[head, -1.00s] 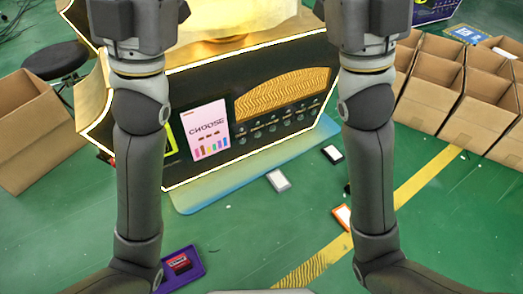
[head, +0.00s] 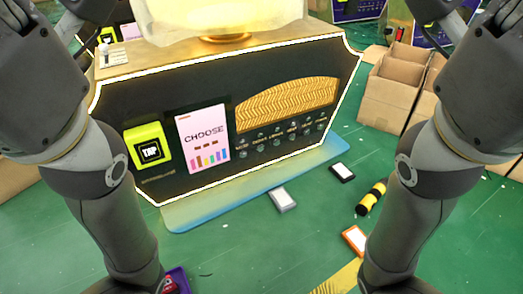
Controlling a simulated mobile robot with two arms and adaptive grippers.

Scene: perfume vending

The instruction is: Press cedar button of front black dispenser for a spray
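The front black dispenser (head: 270,87) stands ahead of me in the head view, with a glowing edge strip and a gold wavy panel. Below that panel are two rows of small round buttons (head: 277,142) with labels too small to read, so I cannot tell which is cedar. A white and pink "CHOOSE" sign (head: 203,138) and a yellow-green panel (head: 148,148) with a dark square are to the left of the buttons. Both my arms show at the sides, but their grippers are out of the picture.
On the green floor before the dispenser lie a grey-white box (head: 282,199), a black box (head: 342,172), a yellow-black cylinder (head: 371,198) and an orange-edged box (head: 355,240). A purple tray (head: 179,278) is at lower left. Open cardboard boxes (head: 396,92) stand at right.

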